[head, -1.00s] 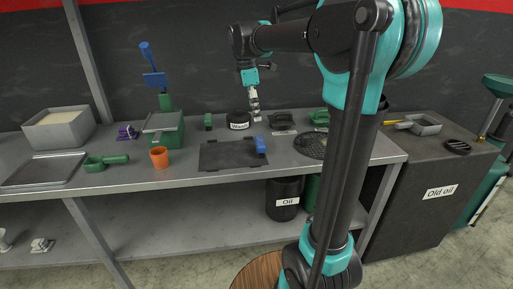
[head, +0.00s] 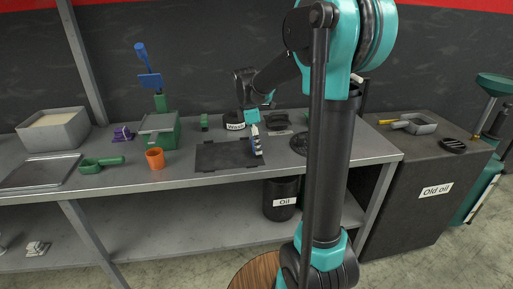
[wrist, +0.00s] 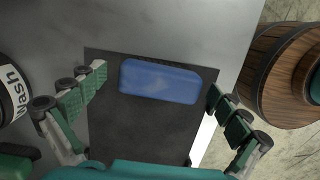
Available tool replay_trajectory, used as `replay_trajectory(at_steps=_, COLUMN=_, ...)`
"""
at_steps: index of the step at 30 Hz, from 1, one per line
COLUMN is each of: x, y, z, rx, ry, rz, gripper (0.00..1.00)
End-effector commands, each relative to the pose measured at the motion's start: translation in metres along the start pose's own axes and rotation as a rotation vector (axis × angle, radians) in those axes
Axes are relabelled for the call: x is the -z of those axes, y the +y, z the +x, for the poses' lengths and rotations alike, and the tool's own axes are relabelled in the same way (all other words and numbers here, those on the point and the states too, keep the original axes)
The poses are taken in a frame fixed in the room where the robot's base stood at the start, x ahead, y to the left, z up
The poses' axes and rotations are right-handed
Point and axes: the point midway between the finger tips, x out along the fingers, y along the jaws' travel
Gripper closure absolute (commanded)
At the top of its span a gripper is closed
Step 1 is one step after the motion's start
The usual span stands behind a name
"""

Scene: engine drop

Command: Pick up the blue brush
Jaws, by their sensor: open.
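The blue brush (wrist: 160,82) rests on the dark mat (wrist: 135,137) near the bench's front edge. In the wrist view its long blue top lies crosswise between my finger tips. My gripper (wrist: 158,84) is open, with one finger beyond each end of the brush and a gap at both ends. In the head view the gripper (head: 255,140) is directly over the brush and partly hides it; only some blue (head: 258,149) shows. The mat also shows in the head view (head: 215,157). The brush's underside is hidden.
A "Wash" pot (head: 235,118) stands behind the mat, an orange cup (head: 155,158) to its left and a round dark grate (head: 300,143) to its right. A second blue long-handled tool (head: 150,78) stands upright at the back left. A wooden barrel-like object (wrist: 285,75) lies beyond the bench edge.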

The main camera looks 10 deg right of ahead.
Motion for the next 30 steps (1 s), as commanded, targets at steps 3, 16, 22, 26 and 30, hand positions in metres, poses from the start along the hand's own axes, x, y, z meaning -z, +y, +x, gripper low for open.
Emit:
replay_trajectory(at_steps=3, x=0.0, y=0.0, z=0.0064, rx=0.0, ry=0.0, rz=0.0, gripper=0.0)
replay_trajectory(at_steps=16, x=0.0001, y=-0.0001, z=0.0063, rx=0.0, ry=0.0, rz=-0.001, gripper=0.27)
replay_trajectory(at_steps=22, x=0.0002, y=-0.0001, z=0.0063, rx=0.0, ry=0.0, rz=-0.001, gripper=0.52)
replay_trajectory(at_steps=26, x=0.0002, y=-0.0001, z=0.0062, rx=0.0, ry=0.0, rz=-0.001, gripper=0.55)
replay_trajectory(at_steps=30, x=0.0001, y=-0.0001, z=0.0056, rx=0.0, ry=0.0, rz=-0.001, gripper=0.55)
